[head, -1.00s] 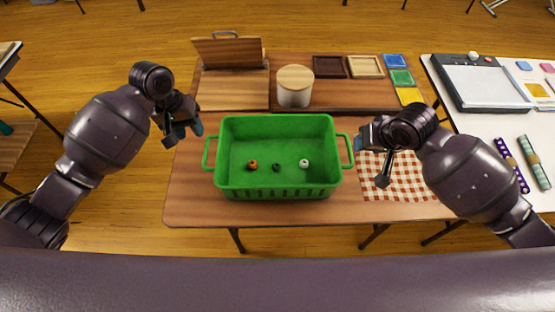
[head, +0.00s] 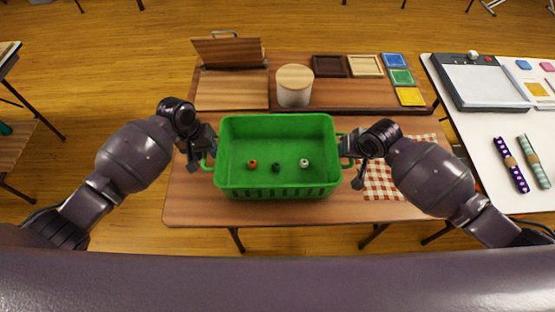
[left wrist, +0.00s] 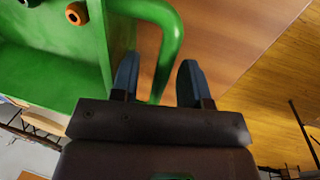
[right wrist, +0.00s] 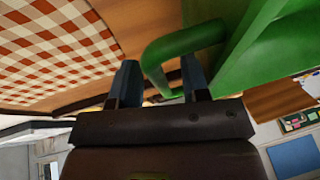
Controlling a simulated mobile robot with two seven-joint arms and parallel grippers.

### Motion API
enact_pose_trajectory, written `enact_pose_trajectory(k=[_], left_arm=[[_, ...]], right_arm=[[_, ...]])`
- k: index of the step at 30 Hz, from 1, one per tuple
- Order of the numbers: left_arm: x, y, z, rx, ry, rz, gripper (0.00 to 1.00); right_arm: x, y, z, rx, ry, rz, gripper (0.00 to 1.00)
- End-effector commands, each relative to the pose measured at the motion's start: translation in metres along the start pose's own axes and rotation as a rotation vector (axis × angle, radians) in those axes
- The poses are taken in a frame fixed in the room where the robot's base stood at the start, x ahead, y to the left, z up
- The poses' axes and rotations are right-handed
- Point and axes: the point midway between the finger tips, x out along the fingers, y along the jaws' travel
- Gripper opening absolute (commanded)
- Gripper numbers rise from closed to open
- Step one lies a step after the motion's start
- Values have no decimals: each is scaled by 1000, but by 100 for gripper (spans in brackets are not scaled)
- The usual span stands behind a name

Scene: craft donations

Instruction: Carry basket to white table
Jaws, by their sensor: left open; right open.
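The green basket (head: 277,188) stands upright on the brown wooden table (head: 190,203). An orange spool (head: 252,163), a dark spool (head: 276,167) and a white spool (head: 304,163) lie inside it. My left gripper (head: 205,153) is open at the basket's left handle; in the left wrist view its fingers (left wrist: 157,80) stand on both sides of the handle (left wrist: 172,45). My right gripper (head: 350,151) is open at the right handle; in the right wrist view the handle (right wrist: 160,50) passes between its fingers (right wrist: 160,82). The white table (head: 510,125) is at the right.
A checkered cloth (head: 385,182) lies right of the basket. A lidded canister (head: 294,90), a wooden stand (head: 230,55) and trays (head: 367,66) are behind it. On the white table are a flat grey device (head: 485,85) and two rolls (head: 511,165). Its near part looks clear.

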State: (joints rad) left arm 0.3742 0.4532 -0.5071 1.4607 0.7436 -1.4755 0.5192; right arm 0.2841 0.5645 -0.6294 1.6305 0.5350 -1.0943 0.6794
Motion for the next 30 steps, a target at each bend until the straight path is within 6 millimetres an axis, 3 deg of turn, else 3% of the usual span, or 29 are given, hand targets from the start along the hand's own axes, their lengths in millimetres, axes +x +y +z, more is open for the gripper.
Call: enact_pose_trajectory(k=[5, 14, 30], left_arm=[[0, 0, 0, 0, 0, 0, 42], [0, 0, 0, 0, 0, 0, 0], [-6, 1, -1, 0, 3, 0, 0]], right_arm=[[0, 0, 0, 0, 0, 0, 42], [0, 0, 0, 0, -1, 0, 0], [-5, -1, -2, 0, 1, 0, 0]])
